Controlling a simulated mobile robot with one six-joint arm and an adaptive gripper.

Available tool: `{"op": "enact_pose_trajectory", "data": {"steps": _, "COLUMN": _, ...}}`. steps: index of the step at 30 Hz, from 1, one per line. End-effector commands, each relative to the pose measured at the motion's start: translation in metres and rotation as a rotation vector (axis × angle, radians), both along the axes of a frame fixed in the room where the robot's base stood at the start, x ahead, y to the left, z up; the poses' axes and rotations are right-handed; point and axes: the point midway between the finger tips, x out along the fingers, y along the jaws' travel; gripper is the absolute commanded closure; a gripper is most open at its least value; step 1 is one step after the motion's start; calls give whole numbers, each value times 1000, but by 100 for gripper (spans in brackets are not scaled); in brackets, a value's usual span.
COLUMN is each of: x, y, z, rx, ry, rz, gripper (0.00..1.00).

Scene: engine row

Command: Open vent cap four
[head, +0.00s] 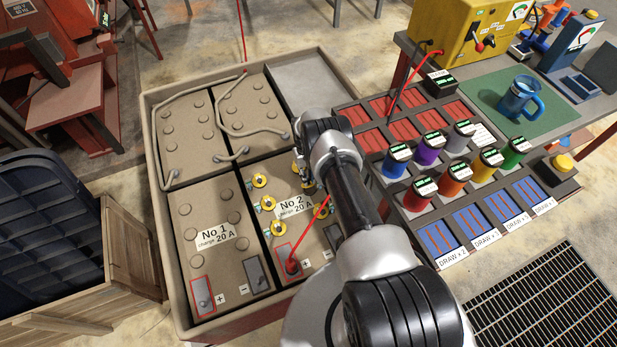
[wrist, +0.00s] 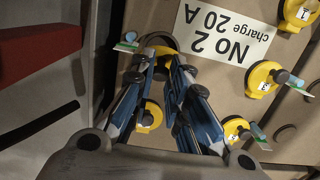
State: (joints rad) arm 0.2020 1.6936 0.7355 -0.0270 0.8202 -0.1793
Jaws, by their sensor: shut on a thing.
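Battery No 2 (head: 287,190) carries several yellow vent caps, such as one at its far left (head: 260,180). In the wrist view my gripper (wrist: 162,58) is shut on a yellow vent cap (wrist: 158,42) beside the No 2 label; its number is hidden. Another yellow cap (wrist: 150,117) shows between the fingers, further back. More numbered caps, one (wrist: 264,80) and another (wrist: 236,129), stand to the right, with small coloured tabs beside them. In the head view my arm hides most of the gripper and the held cap.
Battery No 1 (head: 203,224) stands to the left, inside the same tray (head: 160,240). A red cable (head: 310,235) runs from a terminal of No 2 close to my arm. A bench with coloured cans (head: 428,146) and a blue mug (head: 518,96) stands to the right.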

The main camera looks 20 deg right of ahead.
Motion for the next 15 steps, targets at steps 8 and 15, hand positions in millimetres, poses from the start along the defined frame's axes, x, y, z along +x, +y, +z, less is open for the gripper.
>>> {"op": "enact_pose_trajectory", "data": {"steps": 8, "x": 3, "y": 0, "z": 1, "rx": -3, "ry": 14, "rz": 0, "gripper": 100}}
{"op": "enact_pose_trajectory", "data": {"steps": 15, "x": 3, "y": 0, "z": 1, "rx": -3, "ry": 14, "rz": 0, "gripper": 81}}
